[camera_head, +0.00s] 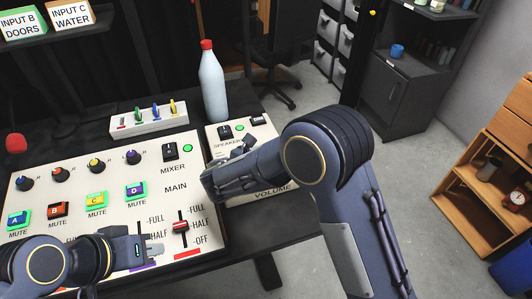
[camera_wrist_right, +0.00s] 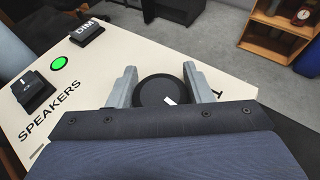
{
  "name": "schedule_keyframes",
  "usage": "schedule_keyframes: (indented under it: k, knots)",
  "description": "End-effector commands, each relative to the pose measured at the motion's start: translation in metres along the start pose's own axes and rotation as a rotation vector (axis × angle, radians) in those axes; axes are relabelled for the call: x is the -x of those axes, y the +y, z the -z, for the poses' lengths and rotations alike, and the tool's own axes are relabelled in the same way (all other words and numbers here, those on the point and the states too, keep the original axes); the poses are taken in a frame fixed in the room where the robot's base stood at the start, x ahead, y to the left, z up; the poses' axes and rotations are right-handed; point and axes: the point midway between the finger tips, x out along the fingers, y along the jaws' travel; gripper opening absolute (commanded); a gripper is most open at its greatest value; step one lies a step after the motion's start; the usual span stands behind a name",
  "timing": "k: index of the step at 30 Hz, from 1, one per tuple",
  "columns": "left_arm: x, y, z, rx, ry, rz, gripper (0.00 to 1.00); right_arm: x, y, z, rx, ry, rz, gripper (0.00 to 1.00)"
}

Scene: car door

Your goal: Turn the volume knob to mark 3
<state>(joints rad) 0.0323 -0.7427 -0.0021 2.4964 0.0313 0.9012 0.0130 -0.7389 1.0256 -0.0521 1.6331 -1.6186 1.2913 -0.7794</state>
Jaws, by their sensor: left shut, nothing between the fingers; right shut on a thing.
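The volume knob (camera_wrist_right: 155,90) is a round black knob with a white pointer line, on the white speakers panel (camera_wrist_right: 98,72). My right gripper (camera_wrist_right: 160,74) is shut on it, one finger on each side, in the right wrist view. The pointer line lies toward the lower right of the knob there. The numbered marks around the knob cannot be read. In the head view my right gripper (camera_head: 246,146) covers the knob above the VOLUME label (camera_head: 271,190). My left gripper (camera_head: 155,247) is shut and empty over the mixer panel (camera_head: 120,215), left of the red main slider (camera_head: 180,226).
The speakers panel has a green light (camera_wrist_right: 59,63) and DIM switch (camera_wrist_right: 86,31). A white bottle with a red cap (camera_head: 212,85) stands behind it. A box with coloured levers (camera_head: 148,120) is behind the mixer. Open floor lies to the right, before a wooden shelf (camera_head: 490,150).

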Motion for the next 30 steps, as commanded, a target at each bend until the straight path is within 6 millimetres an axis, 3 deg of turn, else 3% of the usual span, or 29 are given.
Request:
schedule_keyframes:
  k: [12, 26, 27, 30]
  knots:
    - [0.0049, 0.0023, 0.0025, 0.0, 0.0, 0.0, 0.0, 0.0008, -0.0021, 0.0001, -0.063, 0.001, 0.154, 0.23]
    - [0.005, 0.0023, 0.0025, 0.0, 0.0, 0.0, 0.0, 0.0005, -0.0028, 0.0001, -0.068, 0.0, 0.168, 0.23]
    - [0.005, 0.0023, 0.0025, 0.0, 0.0, 0.0, 0.0, 0.0005, -0.0027, 0.0, -0.068, 0.0, 0.168, 0.48]
    - [0.005, 0.0023, 0.0025, 0.0, 0.0, 0.0, 0.0, 0.0005, -0.0028, 0.0, -0.069, 0.0, 0.168, 0.61]
